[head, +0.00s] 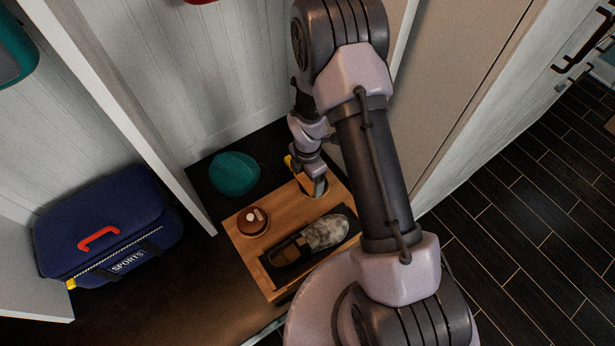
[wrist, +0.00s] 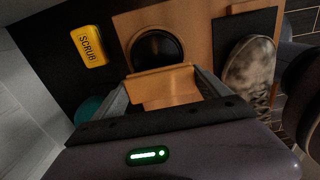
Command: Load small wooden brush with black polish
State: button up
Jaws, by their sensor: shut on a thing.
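My gripper (head: 318,188) is low over the far right part of the wooden board (head: 243,254). In the wrist view my gripper (wrist: 163,84) is shut on the small wooden brush (wrist: 166,92), a plain light-brown block between the fingers. Its bristles are hidden. A round open tin with a black inside, seemingly the black polish (wrist: 157,47), lies on the board just beyond the brush in the wrist view. In the head view the gripper partly covers a dark disc there. I cannot tell whether the brush touches the polish.
A shoe (head: 292,252) with a muddy, pale toe lies on a dark mat on the board. A round brown item (head: 253,222) sits on the board's left. A yellow SCRUB block (wrist: 89,46) and teal cap (head: 235,174) lie nearby. A blue sports bag (head: 110,225) stands left.

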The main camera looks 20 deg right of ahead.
notch_tip(320, 180, up, 7)
jog(key=p, duration=0.5)
jog(key=shift+r+p, duration=0.1)
jog(key=shift+p, duration=0.2)
